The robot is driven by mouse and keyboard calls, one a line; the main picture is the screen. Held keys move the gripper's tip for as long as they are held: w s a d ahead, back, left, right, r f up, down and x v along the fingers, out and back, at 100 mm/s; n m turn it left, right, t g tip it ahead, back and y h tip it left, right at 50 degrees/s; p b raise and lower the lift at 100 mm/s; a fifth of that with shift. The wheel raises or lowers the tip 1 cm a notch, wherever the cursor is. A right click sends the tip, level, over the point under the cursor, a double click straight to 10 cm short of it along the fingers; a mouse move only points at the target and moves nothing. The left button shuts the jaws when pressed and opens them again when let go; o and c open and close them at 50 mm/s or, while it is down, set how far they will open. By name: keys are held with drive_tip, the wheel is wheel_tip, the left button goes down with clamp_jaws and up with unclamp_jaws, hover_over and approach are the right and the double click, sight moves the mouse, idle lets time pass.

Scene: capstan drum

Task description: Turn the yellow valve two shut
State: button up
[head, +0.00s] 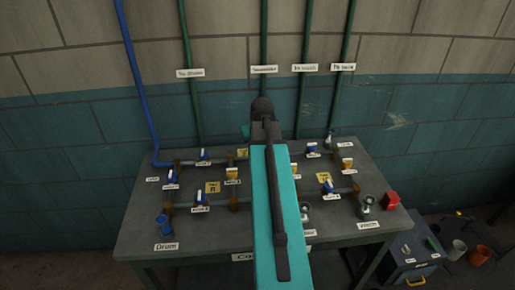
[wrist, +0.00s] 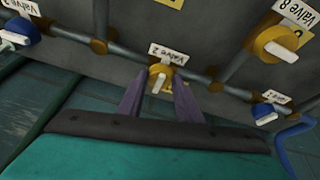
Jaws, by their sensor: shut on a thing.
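The yellow valve two (wrist: 160,72) sits on a grey pipe in the wrist view, with its "Valve 2" label (wrist: 170,53) just above it. A pale handle (wrist: 157,84) shows on its front. My gripper (wrist: 160,92) has its two purple-grey fingers on either side of the handle and is shut on it. I cannot tell the handle's exact angle to the pipe. In the head view my own teal arm covers the middle of the table and hides the gripper and the valve it holds.
In the wrist view, blue valve 1 (wrist: 265,112) is to the right, yellow valve 8 (wrist: 271,42) upper right and a blue valve (wrist: 20,31) upper left. In the head view, the grey table (head: 150,215) carries pipes and several valves.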

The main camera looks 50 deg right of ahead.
drive_tip(key=o, duration=1)
drive_tip(key=shift+o, duration=0.2)
drive_tip(key=shift+s+r, duration=0.1)
drive_tip(key=shift+r, duration=0.05)
drive_tip(key=b+v, duration=0.2)
drive_tip(key=v, duration=1.1)
drive_tip(key=shift+r, duration=0.2)
drive_tip(key=shift+s, duration=0.1)
